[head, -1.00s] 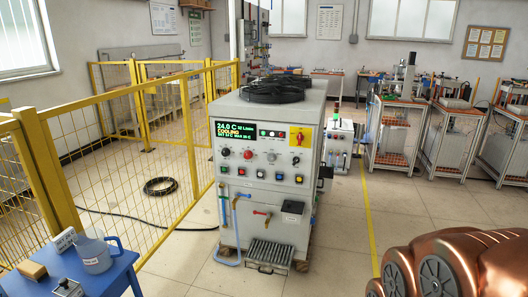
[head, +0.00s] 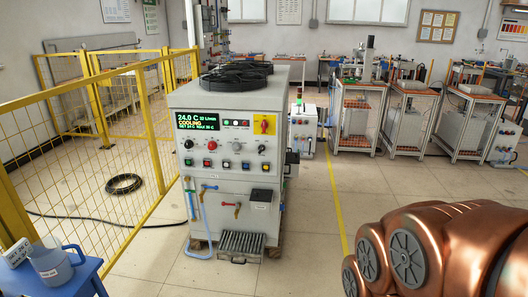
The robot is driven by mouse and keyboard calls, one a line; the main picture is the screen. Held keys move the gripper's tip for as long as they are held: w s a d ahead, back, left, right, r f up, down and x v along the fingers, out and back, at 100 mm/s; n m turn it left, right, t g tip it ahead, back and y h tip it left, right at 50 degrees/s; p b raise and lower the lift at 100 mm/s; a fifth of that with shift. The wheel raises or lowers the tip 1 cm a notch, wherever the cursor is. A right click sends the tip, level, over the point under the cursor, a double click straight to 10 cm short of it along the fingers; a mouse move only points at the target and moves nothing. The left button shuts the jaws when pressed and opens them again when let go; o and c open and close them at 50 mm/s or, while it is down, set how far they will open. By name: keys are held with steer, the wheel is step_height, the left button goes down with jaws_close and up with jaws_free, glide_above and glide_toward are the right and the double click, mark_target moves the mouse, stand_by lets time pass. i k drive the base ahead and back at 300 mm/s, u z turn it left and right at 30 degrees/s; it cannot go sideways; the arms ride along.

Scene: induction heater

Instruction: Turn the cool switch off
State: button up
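The induction heater cabinet (head: 183,110) stands in the middle of the head view, its front panel facing me. Its lit display (head: 195,120) reads 24.0 C and COOLING. Beside the display are small coloured lamps and a red and yellow rotary switch (head: 265,124). Below are a black knob (head: 188,144), a red button (head: 211,145), a pale knob (head: 236,148) and a row of coloured switches (head: 224,164). Labels are too small to read, so I cannot tell which is the cool switch. My copper-coloured arm shows at the lower right, apart from the cabinet. My gripper is out of view.
A yellow mesh fence (head: 110,130) runs along the left. A blue table (head: 72,276) with a jug (head: 55,262) stands at the lower left. A grated step (head: 241,244) and hose lie before the cabinet. Floor to the right is clear; workbenches line the back.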

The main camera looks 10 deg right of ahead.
mark_target(262, 147)
steer(key=z, duration=0.25)
steer(key=i, duration=1)
steer(key=u, duration=2.1)
